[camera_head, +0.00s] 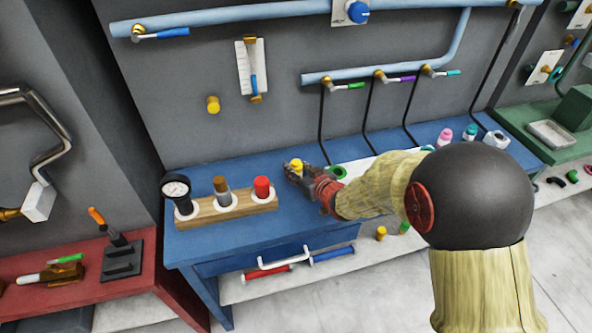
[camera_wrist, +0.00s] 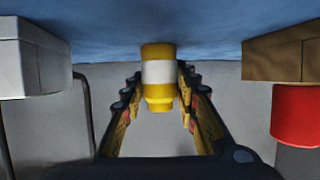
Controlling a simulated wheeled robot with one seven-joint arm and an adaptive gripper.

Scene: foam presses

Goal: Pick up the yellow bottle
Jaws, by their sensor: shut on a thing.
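The yellow bottle (camera_head: 296,163) is at the blue bench, just right of the wooden rack, mostly hidden by my gripper (camera_head: 301,174). In the wrist view, which appears upside down, the yellow bottle (camera_wrist: 158,75) with its white band stands between my two fingers (camera_wrist: 158,108). My gripper is shut on it. The bottle looks upright, and its base meets or nearly meets the blue surface; I cannot tell whether there is a gap.
A white rack (camera_head: 363,162) with a green ring (camera_head: 338,172) lies right. Hoses hang behind. Bare blue bench (camera_head: 225,240) lies in front.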

